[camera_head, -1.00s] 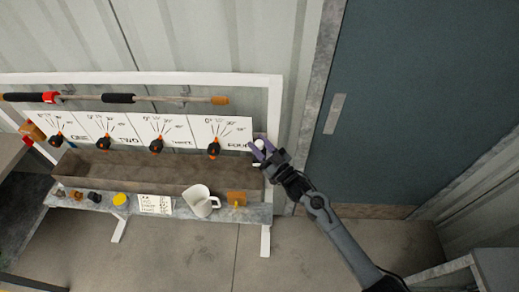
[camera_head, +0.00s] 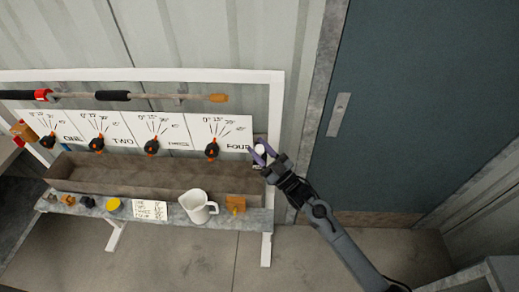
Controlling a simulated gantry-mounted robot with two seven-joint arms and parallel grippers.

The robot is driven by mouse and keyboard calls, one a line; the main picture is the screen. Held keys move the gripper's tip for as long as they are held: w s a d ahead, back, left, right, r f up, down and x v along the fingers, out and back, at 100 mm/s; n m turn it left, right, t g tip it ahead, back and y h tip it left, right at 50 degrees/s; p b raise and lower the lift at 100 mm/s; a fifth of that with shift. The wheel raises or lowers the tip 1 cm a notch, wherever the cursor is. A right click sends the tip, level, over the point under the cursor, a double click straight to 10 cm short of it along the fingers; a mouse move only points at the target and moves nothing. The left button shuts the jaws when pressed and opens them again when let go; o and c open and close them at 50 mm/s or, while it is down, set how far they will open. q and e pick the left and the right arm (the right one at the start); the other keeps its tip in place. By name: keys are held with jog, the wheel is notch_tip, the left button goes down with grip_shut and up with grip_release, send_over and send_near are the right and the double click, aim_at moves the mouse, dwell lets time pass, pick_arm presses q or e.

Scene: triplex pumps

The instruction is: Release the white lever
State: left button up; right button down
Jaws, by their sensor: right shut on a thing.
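A white lever (camera_head: 260,149) shows as a small white rounded end at the right end of the panel row, beside the card marked FOUR. My right gripper (camera_head: 261,153) is at it, with its purple fingers on either side, shut on it. The fingers hide part of the lever, and its base cannot be made out. My left gripper is not in view.
Several dial cards with black and orange knobs (camera_head: 212,149) line the rack above a long brown trough (camera_head: 140,176). A white mug (camera_head: 198,207), a yellow lid (camera_head: 113,204) and a note card (camera_head: 150,210) sit on the front shelf. A dark door (camera_head: 400,110) stands right.

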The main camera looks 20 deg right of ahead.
jog(key=c, duration=0.8)
grip_release()
jog(key=shift+b+v, duration=0.3)
jog(key=shift+v, duration=5.2)
jog(key=shift+a+f, duration=0.1)
